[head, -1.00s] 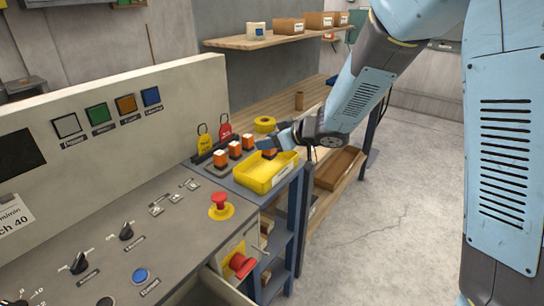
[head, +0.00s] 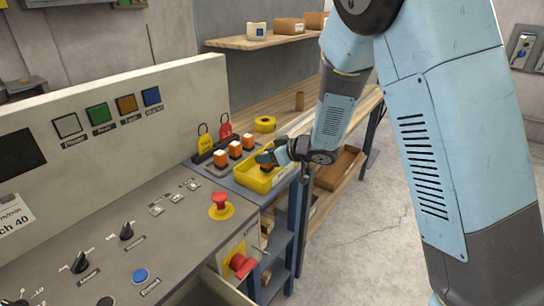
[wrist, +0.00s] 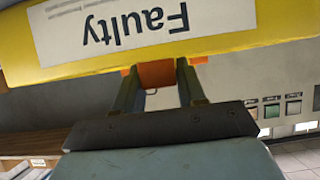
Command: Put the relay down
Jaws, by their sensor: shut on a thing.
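My gripper (head: 266,162) is shut on an orange relay (wrist: 156,75), whose orange body shows between the two fingers in the wrist view. In the head view the relay is small and dark at its lower part, and my gripper partly hides it. The gripper is low over the yellow tray (head: 258,184), with the relay inside the tray's outline. I cannot tell whether the relay touches the tray floor. The tray's wall fills the top of the wrist view, with a label reading "Faulty" (wrist: 110,30) upside down.
Yellow and red tags (head: 225,131) and a yellow tape roll (head: 265,124) are behind. The control panel with a red stop button (head: 220,200) lies in front.

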